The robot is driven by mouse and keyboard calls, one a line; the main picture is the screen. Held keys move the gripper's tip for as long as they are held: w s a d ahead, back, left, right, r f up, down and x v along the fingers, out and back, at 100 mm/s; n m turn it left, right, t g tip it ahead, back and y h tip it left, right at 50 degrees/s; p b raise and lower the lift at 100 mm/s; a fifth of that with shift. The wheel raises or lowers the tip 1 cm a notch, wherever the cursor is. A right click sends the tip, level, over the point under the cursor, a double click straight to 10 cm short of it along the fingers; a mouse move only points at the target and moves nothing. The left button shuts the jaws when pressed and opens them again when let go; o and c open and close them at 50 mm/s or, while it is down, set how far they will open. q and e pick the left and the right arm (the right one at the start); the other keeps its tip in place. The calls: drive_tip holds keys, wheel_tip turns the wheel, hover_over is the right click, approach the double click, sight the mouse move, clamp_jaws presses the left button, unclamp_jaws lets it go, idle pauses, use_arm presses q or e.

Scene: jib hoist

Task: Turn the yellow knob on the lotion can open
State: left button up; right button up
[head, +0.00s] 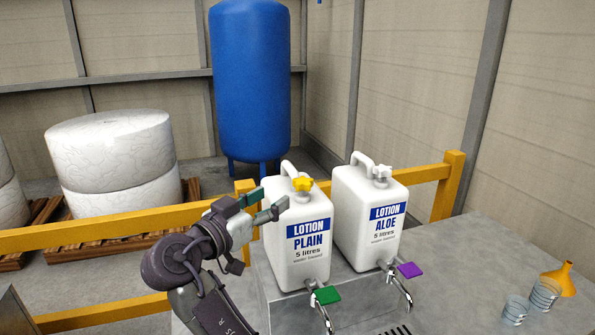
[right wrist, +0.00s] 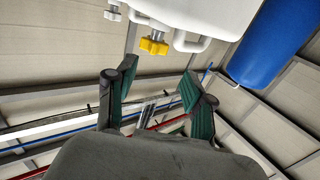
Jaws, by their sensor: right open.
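The white LOTION PLAIN can (head: 306,262) stands upright with a yellow star-shaped knob (head: 303,184) on its top. In the right wrist view the yellow knob (right wrist: 153,46) shows ahead of the fingers, near the white can body. My right gripper (head: 269,202) is open and empty, at the can's upper left side, with a gap to the knob. In the right wrist view its green-padded fingers (right wrist: 158,78) are spread, with nothing between them. My left gripper is not in view.
The LOTION ALOE can (head: 368,240) with a white knob (head: 381,173) stands to the right. Taps with a green lever (head: 327,295) and a purple lever (head: 409,270) stick out in front. Glasses (head: 544,293) and an orange funnel (head: 564,279) stand far right. A yellow rail (head: 100,234) runs behind.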

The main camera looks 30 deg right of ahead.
sight(308, 177)
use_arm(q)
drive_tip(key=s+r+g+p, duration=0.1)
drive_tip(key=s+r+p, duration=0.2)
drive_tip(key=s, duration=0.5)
use_arm(e)
drive_tip(key=d, duration=0.4)
drive_tip(key=w+d+r, duration=0.1)
drive_tip(key=d, duration=0.1)
drive_tip(key=p+x, duration=0.1)
drive_tip(key=x, duration=0.2)
drive_tip(key=p+x, duration=0.1)
drive_tip(key=x, duration=0.2)
drive_tip(key=shift+w+a+f, duration=0.1)
drive_tip(key=shift+a+f, duration=0.05)
drive_tip(key=shift+f, duration=0.1)
drive_tip(key=shift+w+d+p, duration=0.1)
drive_tip(key=shift+d+p, duration=0.2)
drive_tip(key=shift+w+d+f, duration=0.1)
drive_tip(key=shift+w+d, duration=0.05)
drive_tip(key=shift+d, duration=0.05)
drive_tip(key=c, duration=0.9)
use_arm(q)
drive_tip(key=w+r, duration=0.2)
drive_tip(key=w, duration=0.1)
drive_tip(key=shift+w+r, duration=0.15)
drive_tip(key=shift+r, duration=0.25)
use_arm(e)
drive_tip(key=shift+f, duration=0.1)
drive_tip(key=shift+c, duration=0.3)
